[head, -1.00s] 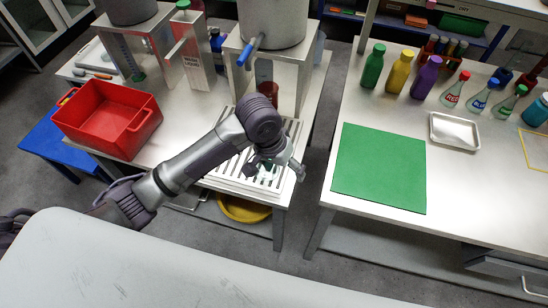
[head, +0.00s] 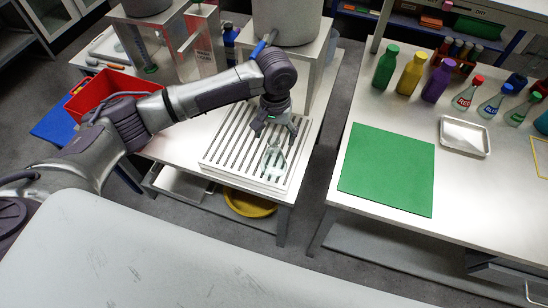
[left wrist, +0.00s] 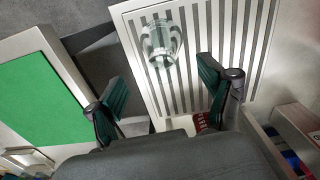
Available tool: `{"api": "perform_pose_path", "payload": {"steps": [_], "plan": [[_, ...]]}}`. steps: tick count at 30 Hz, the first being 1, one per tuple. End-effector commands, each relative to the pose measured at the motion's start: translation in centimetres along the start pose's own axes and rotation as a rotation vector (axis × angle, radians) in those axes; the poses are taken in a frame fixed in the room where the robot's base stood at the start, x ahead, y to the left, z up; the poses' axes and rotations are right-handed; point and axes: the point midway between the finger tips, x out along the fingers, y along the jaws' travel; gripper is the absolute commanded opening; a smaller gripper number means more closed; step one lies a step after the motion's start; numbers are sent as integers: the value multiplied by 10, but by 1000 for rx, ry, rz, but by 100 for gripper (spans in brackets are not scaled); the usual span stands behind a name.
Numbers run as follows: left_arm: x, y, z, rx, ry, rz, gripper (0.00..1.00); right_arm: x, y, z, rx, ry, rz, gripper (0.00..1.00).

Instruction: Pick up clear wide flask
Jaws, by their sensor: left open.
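The clear wide flask (head: 274,160) is on the white slatted rack (head: 216,152), near its front right part. It is see-through, with the slats showing through it. It also shows in the left wrist view (left wrist: 161,44), beyond the fingertips and between their directions. My left gripper (head: 274,130) is open and empty, behind the flask in the head view and apart from it. In the left wrist view its two dark green fingers are spread wide, with a clear gap between them (left wrist: 158,88). My right gripper is not in view.
Behind the rack stands a metal frame with a grey vessel (head: 287,22). A red bin (head: 105,92) is at the left. On the right table are a green mat (head: 386,170), a metal tray (head: 465,136) and several bottles and flasks. A floor gap separates the tables.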

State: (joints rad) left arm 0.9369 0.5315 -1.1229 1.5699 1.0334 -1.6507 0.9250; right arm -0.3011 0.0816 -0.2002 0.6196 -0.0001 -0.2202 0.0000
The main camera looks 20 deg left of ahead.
Motion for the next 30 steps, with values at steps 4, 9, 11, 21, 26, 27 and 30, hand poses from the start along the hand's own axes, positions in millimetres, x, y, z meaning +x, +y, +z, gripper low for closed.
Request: {"api": "perform_pose_path", "payload": {"steps": [4,9,11,21,26,27,30], "plan": [[15,0,0,1,0,1,81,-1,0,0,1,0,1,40],[27,-1,0,2,-1,-1,81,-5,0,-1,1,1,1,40],[37,-2,0,2,-2,-2,81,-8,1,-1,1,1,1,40],[69,-3,0,2,1,0,81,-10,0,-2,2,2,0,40],[69,-3,0,3,1,1,81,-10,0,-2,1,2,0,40],[69,-3,0,3,1,1,74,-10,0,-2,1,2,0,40],[69,-3,0,3,1,1,58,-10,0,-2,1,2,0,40]]}}
